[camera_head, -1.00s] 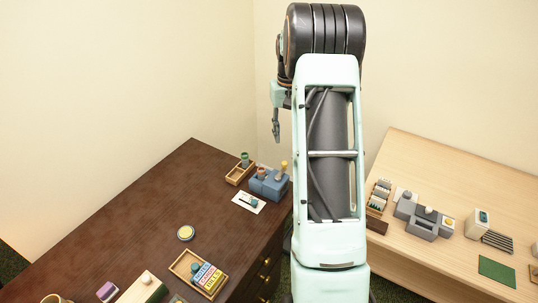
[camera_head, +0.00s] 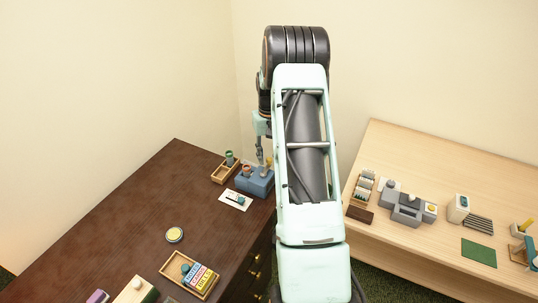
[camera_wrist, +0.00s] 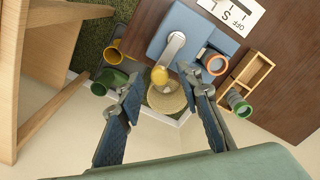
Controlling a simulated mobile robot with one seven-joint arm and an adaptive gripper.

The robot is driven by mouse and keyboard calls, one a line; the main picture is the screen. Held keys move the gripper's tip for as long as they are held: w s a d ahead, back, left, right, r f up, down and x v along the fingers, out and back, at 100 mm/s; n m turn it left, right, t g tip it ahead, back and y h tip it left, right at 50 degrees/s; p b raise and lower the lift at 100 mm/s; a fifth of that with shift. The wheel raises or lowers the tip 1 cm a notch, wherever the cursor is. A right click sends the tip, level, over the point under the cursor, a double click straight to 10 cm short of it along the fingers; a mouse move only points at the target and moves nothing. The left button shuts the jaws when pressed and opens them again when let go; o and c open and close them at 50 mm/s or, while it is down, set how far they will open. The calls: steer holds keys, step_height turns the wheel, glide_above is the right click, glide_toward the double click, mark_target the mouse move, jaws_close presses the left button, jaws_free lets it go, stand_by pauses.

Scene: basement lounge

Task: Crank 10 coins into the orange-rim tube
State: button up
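A blue box-shaped machine (camera_head: 258,185) stands at the far corner of the dark desk; it also shows in the wrist view (camera_wrist: 186,22). Its grey crank arm (camera_wrist: 174,45) ends in a yellow knob (camera_wrist: 159,75). The orange-rim tube (camera_wrist: 215,64) is on the machine, beside the crank, and shows in the head view (camera_head: 247,171). My gripper (camera_wrist: 160,88) is open, its two fingers spread on either side of the knob's line. In the head view my gripper (camera_head: 261,160) hangs just above the machine, close to the knob. I cannot make out any coins.
A wooden tray (camera_wrist: 252,70) and a green-rim tube (camera_wrist: 238,104) are beside the machine. A white OFF card (camera_wrist: 237,14) lies by it. Yellow (camera_wrist: 115,50) and green (camera_wrist: 109,82) cups are at the wrist view's left. A light table (camera_head: 400,150) stands at right.

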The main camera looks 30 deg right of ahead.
jaws_close()
